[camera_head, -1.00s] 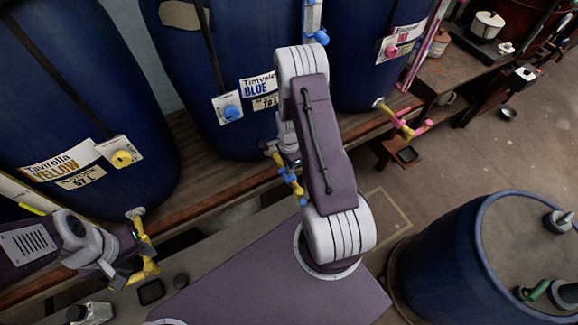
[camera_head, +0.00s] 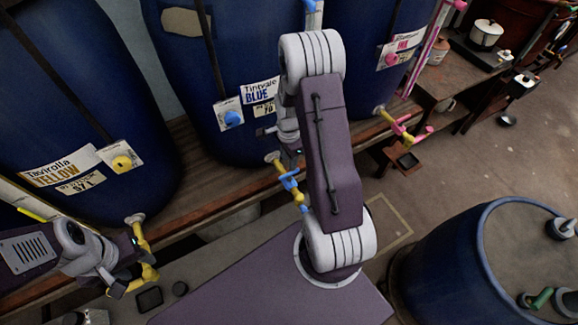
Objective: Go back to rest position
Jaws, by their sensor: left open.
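My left gripper (camera_head: 130,279) is at the lower left, open, by the yellow tap (camera_head: 138,226) below the yellow-labelled vat (camera_head: 70,110). I cannot tell whether it touches the tap. My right arm stands bent in the middle, in front of the blue-labelled vat (camera_head: 225,60). My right gripper (camera_head: 268,132) is mostly hidden behind that arm, above the tap with a blue handle (camera_head: 289,180). Its jaws do not show clearly.
A third vat (camera_head: 365,50) with a pink tap (camera_head: 400,126) stands further right. The vats stand on a wooden bench (camera_head: 215,195). A blue drum (camera_head: 445,255) is at the lower right. A white pot (camera_head: 486,33) is at the upper right. Open floor lies between.

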